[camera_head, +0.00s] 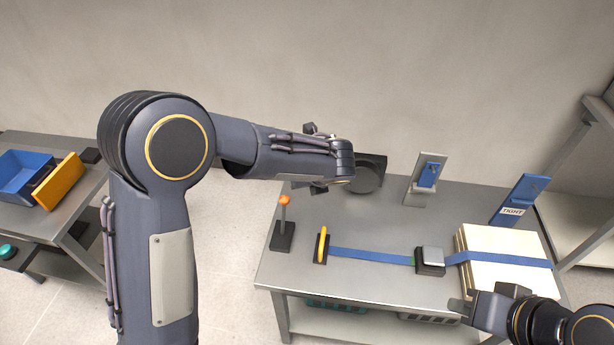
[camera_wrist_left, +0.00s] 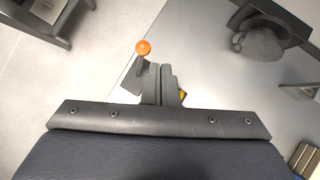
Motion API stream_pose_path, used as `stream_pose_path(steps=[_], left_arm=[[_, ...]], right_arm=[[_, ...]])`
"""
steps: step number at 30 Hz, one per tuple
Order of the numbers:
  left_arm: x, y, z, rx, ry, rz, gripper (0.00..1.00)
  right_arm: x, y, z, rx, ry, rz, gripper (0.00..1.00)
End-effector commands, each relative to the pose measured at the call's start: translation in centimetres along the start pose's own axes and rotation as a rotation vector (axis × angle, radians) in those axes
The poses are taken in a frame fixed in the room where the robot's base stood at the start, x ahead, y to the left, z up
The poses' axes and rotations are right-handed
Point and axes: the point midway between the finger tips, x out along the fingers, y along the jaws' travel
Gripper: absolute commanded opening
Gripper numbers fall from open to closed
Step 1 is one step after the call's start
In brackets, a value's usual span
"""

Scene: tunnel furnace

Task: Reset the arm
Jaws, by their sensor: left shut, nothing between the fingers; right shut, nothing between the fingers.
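My left arm comes in from the left and reaches over the far left part of the grey table (camera_head: 385,215). Its wrist hides most of the left gripper in the head view. In the left wrist view the left gripper (camera_wrist_left: 162,84) shows its two fingers together, shut and empty, above the table's left edge. The orange-knobbed lever (camera_wrist_left: 143,48) shows just beyond the fingertips; it stands upright on a black base in the head view (camera_head: 284,222). My right gripper (camera_head: 461,307) is shut and empty at the table's front right, in front of the strapped stack of boards (camera_head: 500,243).
A blue strap (camera_head: 370,256) runs from a yellow handle (camera_head: 322,245) through a buckle (camera_head: 431,258) and over the boards. A blue "TIGHT" sign (camera_head: 520,200), a blue-switch stand (camera_head: 427,178) and a dark round device (camera_head: 368,176) stand behind. A side table holds a blue bin (camera_head: 24,175).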

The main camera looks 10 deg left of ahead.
Motion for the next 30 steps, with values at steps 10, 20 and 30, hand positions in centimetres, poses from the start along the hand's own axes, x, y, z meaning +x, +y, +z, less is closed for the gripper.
stream_pose_path(steps=[10, 20, 30], left_arm=[[-0.7, 2.4, 0.6, -0.136, 0.035, 0.007, 0.00], [-7.9, 17.9, -2.0, -1.270, 0.325, 0.091, 0.00], [-15.6, 25.2, -10.8, -2.463, 0.687, 0.244, 0.00]], right_arm=[[0.0, 0.0, 0.0, 0.000, 0.000, 0.000, 0.00], [0.0, 0.0, 0.0, 0.000, 0.000, 0.000, 0.00], [0.0, 0.0, 0.0, 0.000, 0.000, 0.000, 0.00]])
